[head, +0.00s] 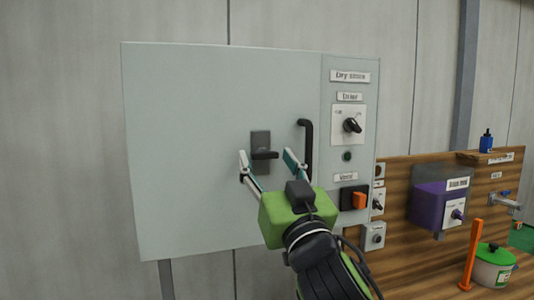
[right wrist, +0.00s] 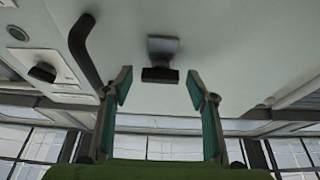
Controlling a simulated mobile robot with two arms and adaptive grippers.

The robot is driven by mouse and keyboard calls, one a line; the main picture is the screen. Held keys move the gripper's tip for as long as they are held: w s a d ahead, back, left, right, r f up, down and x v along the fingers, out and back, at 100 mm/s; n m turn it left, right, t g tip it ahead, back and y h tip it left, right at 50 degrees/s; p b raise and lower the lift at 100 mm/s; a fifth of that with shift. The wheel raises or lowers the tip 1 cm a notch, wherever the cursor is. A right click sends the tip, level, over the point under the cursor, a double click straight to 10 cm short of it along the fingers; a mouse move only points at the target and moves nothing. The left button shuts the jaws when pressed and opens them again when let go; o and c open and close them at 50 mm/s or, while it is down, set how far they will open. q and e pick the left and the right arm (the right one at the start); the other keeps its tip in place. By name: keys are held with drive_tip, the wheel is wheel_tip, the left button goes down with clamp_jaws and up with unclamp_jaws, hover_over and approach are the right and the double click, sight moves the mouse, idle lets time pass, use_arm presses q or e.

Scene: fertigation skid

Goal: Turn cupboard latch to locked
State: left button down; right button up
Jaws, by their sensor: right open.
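The cupboard (head: 190,130) is a pale grey-green cabinet on the wall in the head view. Its latch (head: 264,154) is a dark lever on a grey plate near the middle of the door; the lever lies about horizontal, pointing right. The latch also shows in the right wrist view (right wrist: 160,74), ahead of the gap between the fingers. My right gripper (head: 268,154) is open in front of the latch, one finger to each side of it in the picture. The right wrist view shows the gap between its fingers (right wrist: 160,85) empty. My left gripper is in neither view.
A black vertical door handle (head: 307,145) stands close to the right of the latch and gripper. The right panel holds a rotary knob (head: 352,125) and an orange switch (head: 359,200). A wooden board with a purple container (head: 428,203) is farther right. The door's left side is clear.

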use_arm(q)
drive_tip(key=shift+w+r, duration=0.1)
use_arm(e)
drive_tip(key=shift+w+a+r, duration=0.15)
drive_tip(key=shift+w, duration=0.2)
drive_tip(key=shift+c, duration=1.1)
drive_tip(key=c, duration=0.9)
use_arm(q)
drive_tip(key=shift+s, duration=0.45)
